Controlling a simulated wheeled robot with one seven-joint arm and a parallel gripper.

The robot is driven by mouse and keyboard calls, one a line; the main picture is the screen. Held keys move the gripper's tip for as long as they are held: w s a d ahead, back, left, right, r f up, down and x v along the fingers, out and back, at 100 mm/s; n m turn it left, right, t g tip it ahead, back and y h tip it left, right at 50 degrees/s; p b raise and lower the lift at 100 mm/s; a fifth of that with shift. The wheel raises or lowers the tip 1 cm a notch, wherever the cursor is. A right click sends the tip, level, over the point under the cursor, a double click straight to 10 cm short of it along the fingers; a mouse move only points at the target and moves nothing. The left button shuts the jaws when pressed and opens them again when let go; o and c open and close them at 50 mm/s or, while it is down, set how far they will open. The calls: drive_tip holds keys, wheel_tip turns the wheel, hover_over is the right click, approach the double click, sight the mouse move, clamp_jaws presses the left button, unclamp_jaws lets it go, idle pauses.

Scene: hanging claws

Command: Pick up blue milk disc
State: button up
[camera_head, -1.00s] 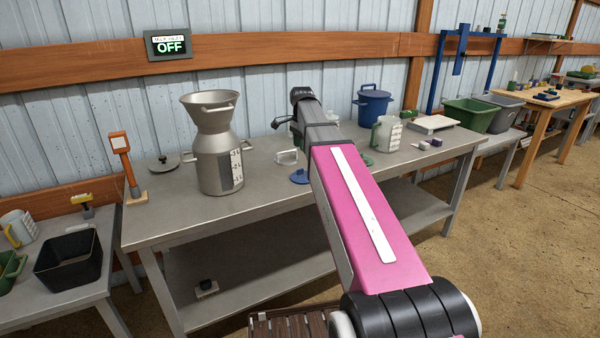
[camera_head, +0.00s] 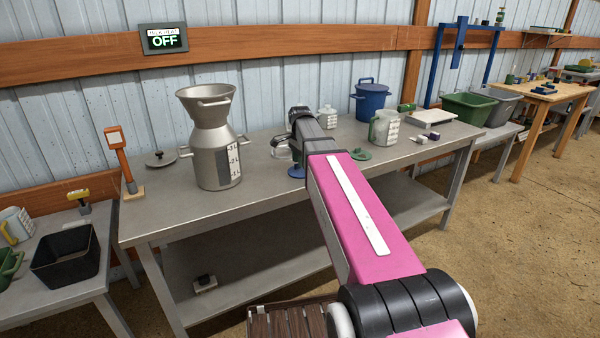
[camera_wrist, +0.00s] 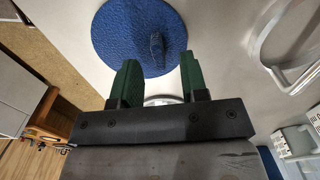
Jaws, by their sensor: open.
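The blue milk disc (camera_wrist: 120,32) lies flat on the grey metal table and shows in the wrist view as a round textured disc with a small raised grip near its middle. In the head view the disc (camera_head: 296,172) is a small blue patch, partly hidden by my arm. My gripper (camera_wrist: 157,62) has two green fingers set apart, and the disc's grip shows between them in the picture. The fingers are open and hold nothing. I cannot tell how high they are above the disc. The head view hides the fingertips behind my arm.
A clear handled item (camera_head: 281,147) stands just left of the disc. A large metal milk can (camera_head: 215,160) is farther left. A green disc (camera_head: 361,154), a measuring jug (camera_head: 384,128) and a blue pot (camera_head: 372,103) are to the right. The table's front left is clear.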

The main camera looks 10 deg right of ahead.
drive_tip(key=shift+f, duration=0.65)
clamp_jaws()
drive_tip(key=shift+r, duration=0.15)
drive_tip(key=shift+r, duration=0.55)
wheel_tip(320, 180, up, 2)
drive_tip(key=shift+r, duration=0.25)
drive_tip(key=s+a+r, duration=0.4)
drive_tip(key=a+r, duration=0.3)
drive_tip(key=a, duration=0.4)
